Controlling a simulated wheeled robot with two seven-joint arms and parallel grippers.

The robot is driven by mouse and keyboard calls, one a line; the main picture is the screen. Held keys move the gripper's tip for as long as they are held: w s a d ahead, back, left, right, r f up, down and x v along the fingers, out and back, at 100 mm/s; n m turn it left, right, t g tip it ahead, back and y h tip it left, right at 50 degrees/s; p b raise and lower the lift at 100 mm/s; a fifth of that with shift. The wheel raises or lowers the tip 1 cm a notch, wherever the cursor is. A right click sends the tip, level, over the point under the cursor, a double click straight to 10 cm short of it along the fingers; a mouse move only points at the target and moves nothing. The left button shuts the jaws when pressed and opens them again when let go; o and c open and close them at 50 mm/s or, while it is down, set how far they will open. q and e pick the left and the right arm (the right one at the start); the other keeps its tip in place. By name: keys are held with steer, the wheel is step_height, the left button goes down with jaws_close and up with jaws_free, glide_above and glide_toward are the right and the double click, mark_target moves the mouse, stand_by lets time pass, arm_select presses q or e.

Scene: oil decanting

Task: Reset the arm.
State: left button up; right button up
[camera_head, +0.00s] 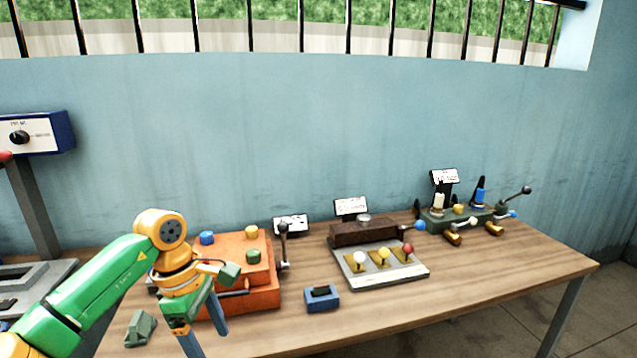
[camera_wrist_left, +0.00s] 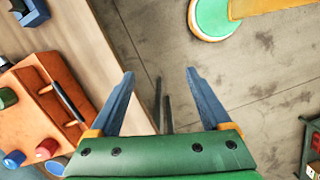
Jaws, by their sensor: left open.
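My left arm comes in from the left in the head view, with its green and orange links over the table's front left. My left gripper (camera_head: 205,338) points down in front of the orange box (camera_head: 262,298). In the left wrist view the two blue-grey fingers of my left gripper (camera_wrist_left: 160,85) are spread apart with nothing between them. Below them I see the floor (camera_wrist_left: 170,50) beside the table edge. My right gripper is in neither view.
The wooden table (camera_head: 470,295) carries the orange box, a small blue block (camera_head: 322,299), a grey panel with three coloured knobs (camera_head: 380,270) and a green lever fixture (camera_head: 455,218). A blue box on a post (camera_head: 40,133) stands at left. The table's front right is clear.

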arm_select(q)
steer(key=w+d+f+n+t+h, duration=0.1)
steer(key=d+f+n+h, duration=0.4)
steer(key=d, duration=0.4)
steer(key=w+d+f+n+t+h, duration=0.1)
steer(key=d+f+n+h, duration=0.2)
steer(key=d+n+h, duration=0.4)
steer(key=w+a+f+n+t+y, duration=0.1)
steer(key=w+f+n+t, duration=0.1)
steer(key=f+n+t, duration=0.45)
steer(key=w+a+f+n+t+y, duration=0.1)
steer(key=w+a+f+n+t, duration=0.2)
steer(key=n, duration=0.7)
steer(key=s+a+f+n+g+y, duration=0.1)
steer(key=s+a+f+n+y, duration=0.4)
steer(key=s+f+n, duration=0.55)
steer(key=s+a+f+n+g+y, duration=0.2)
steer(key=s+a+f+n+y, duration=0.4)
steer(key=f, duration=0.7)
steer(key=s+f+n+g, duration=0.2)
steer(key=s, duration=0.6)
steer(key=s+a+f+n+g, duration=0.1)
steer(key=s+f+n+g, duration=0.1)
steer(key=s, duration=0.7)
steer(key=s+a+f+n+g+y, duration=0.1)
steer(key=s+f+n+g, duration=0.2)
steer(key=s, duration=0.6)
steer(key=shift+s+a+f, duration=0.15)
steer(key=shift+a+f, duration=0.1)
steer(key=shift+f, duration=0.1)
